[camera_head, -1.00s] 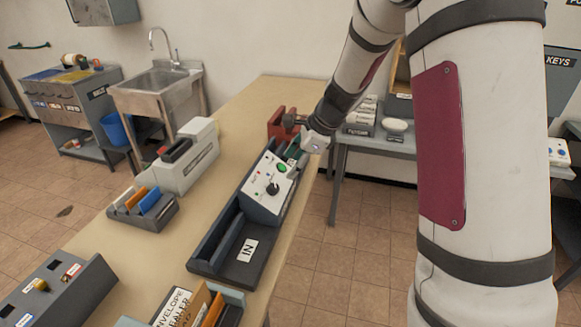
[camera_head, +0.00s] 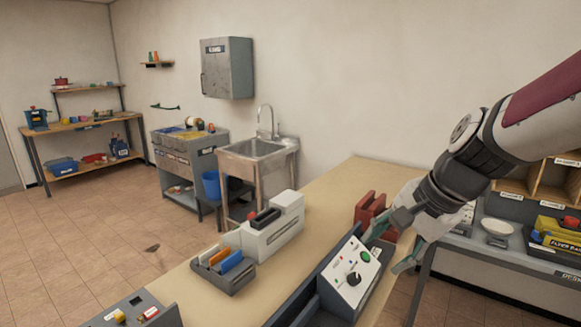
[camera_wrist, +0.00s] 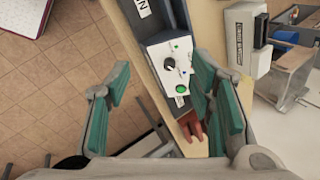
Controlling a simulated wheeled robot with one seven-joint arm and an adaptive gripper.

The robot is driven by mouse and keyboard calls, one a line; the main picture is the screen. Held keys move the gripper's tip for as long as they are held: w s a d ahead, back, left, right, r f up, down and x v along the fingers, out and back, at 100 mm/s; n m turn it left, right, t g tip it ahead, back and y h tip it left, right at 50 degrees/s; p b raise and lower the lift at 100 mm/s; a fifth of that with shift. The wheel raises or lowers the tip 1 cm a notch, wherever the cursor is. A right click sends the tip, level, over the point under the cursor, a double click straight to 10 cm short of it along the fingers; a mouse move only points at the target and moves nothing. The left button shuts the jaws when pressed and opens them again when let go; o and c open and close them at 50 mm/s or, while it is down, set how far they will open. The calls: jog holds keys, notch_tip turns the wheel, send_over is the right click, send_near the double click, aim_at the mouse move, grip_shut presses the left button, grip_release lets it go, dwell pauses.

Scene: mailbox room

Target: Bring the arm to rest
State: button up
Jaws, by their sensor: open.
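My gripper (camera_head: 388,247) is at the right of the head view, above the far right part of the long workbench (camera_head: 334,184). In the wrist view my gripper (camera_wrist: 162,106) has its two green-padded fingers spread wide with nothing between them. Below and beyond the fingers is a grey machine with a white control panel (camera_head: 351,270), bearing a black knob and coloured buttons; the panel also shows in the wrist view (camera_wrist: 167,60). My arm reaches in from the upper right of the head view. I cannot tell the exact gap between fingers and panel.
A red holder (camera_head: 368,208) stands close behind the gripper. A white machine (camera_head: 272,233) and a sorter with coloured cards (camera_head: 222,272) stand on the bench's left. A side table with a white bowl (camera_head: 497,227) is at right. Open floor lies left.

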jog(key=s+r+n+h, duration=0.1)
jog(key=s+r+n, duration=0.1)
jog(key=s+n, duration=0.3)
jog(key=s+d+r+n+t+h, duration=0.1)
jog(key=s+n, duration=0.5)
jog(key=s, duration=0.7)
jog(key=shift+d+r+n+h, duration=0.3)
jog(key=shift+r+h, duration=0.2)
jog(key=shift+h, duration=0.1)
